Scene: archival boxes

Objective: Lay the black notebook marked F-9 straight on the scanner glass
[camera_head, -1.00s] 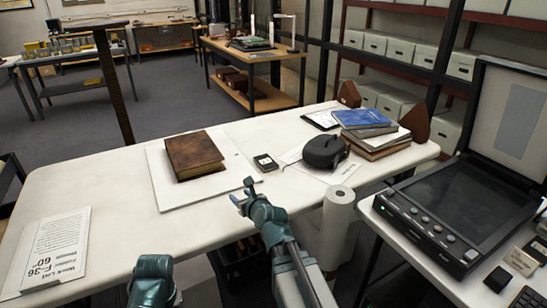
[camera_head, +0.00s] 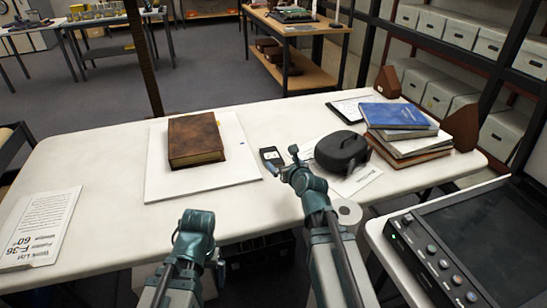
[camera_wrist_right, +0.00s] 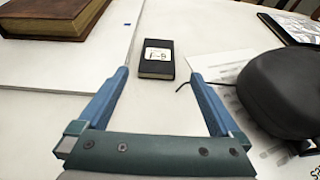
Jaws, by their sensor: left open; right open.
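The small black notebook with a white label reading F-9 (camera_wrist_right: 157,62) lies on the white table; it also shows in the head view (camera_head: 271,158). My right gripper (camera_wrist_right: 165,85) is open and empty, its fingers pointing toward the notebook, which sits just beyond and between them. In the head view the right gripper (camera_head: 284,163) is beside the notebook's near edge. The scanner with its dark glass (camera_head: 475,232) stands on a separate table at the right, partly cut off by the picture edge. My left gripper (camera_head: 196,228) is low at the table's front edge, its fingers mostly hidden.
A brown book (camera_head: 195,140) lies on a white board (camera_head: 240,171) left of the notebook. A black rounded case (camera_head: 342,151) on a printed sheet is close on the right. Stacked books (camera_head: 400,118) stand behind it. A paper roll (camera_head: 347,213) stands at the front edge.

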